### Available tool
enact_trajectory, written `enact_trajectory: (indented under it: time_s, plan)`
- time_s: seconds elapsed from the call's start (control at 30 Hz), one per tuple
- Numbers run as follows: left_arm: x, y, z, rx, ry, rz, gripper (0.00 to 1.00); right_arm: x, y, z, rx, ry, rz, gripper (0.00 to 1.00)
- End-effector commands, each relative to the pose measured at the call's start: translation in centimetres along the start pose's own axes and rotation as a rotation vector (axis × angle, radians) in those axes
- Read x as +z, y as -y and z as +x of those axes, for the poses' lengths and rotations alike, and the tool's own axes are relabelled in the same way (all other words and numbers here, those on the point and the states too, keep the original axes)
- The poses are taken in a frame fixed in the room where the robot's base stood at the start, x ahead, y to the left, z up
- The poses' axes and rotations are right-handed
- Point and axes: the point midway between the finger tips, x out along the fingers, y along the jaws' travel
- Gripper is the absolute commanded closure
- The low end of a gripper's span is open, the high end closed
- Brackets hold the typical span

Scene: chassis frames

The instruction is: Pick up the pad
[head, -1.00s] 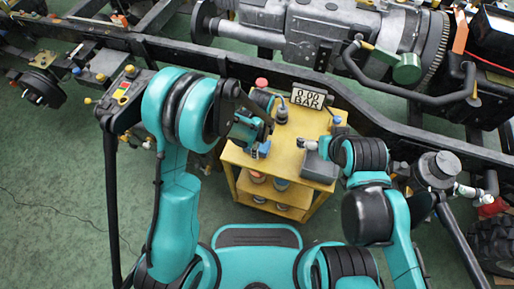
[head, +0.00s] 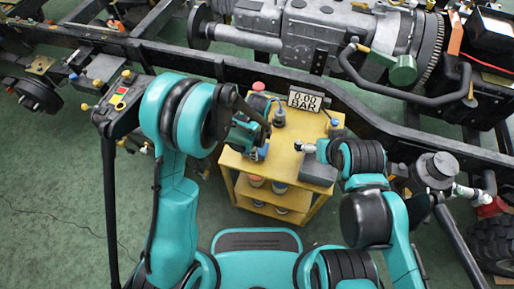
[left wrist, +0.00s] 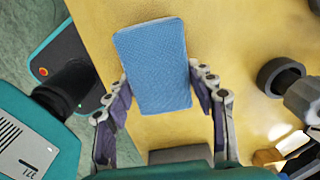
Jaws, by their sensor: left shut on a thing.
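The blue pad (left wrist: 153,62) fills the middle of the left wrist view, a flat textured rectangle. My left gripper (left wrist: 160,88) has one finger at each long edge of it and is shut on it. The pad is over the yellow top of the cart; I cannot tell whether it still touches that surface. In the head view my left gripper (head: 257,150) is at the left part of the cart top, and the pad is mostly hidden there.
The yellow cart (head: 283,165) has lower shelves holding several cans. On it stand a pressure display (head: 305,100), a dark bottle-like part (head: 279,115) and a grey box (head: 318,171). The black chassis rail (head: 360,110) runs behind. Green floor is open at the left.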

Motion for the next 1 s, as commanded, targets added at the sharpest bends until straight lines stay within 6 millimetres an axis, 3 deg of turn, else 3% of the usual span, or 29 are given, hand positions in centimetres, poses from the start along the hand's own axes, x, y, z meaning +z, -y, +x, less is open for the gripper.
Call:
enact_trajectory:
  time_s: [0.2,0.5,0.7,1.0]
  plan:
    - [0.0,0.0,-3.9,0.002,0.0,0.0,0.73,-1.2,0.0,-1.7,0.0,0.0,0.0,0.0]
    - [-4.7,-5.6,-7.9,0.001,0.0,0.005,0.73,-2.5,0.0,-3.5,0.0,0.0,0.0,0.0]
    - [-6.7,-8.0,-9.6,0.001,0.0,0.003,0.73,-3.0,0.0,-4.2,0.0,0.0,0.0,0.0]
    - [-7.5,-9.0,-10.2,0.001,0.0,0.0,0.73,-3.1,0.0,-4.4,0.0,0.0,0.0,0.0]
